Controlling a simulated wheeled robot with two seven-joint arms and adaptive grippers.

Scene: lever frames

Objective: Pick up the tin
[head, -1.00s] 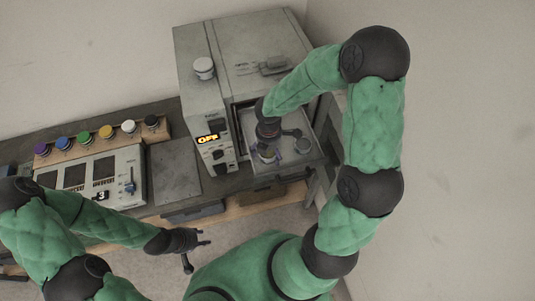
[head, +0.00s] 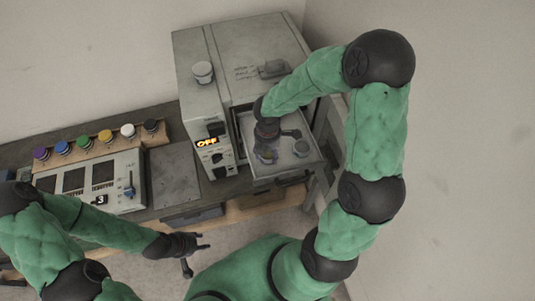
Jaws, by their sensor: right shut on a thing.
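My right gripper (head: 266,148) reaches down over the pulled-out tray (head: 278,170) of the grey machine. It is shut on the tin (head: 266,157), which shows only as a small dark shape below the fingers. I cannot tell whether the tin touches the tray. A small grey round piece (head: 302,148) stands in the tray to the right. My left gripper (head: 200,243) is open and empty, low in front of the bench.
A control panel (head: 90,180) and several coloured knobs (head: 105,136) sit left. A dark plate (head: 175,172) lies bare between.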

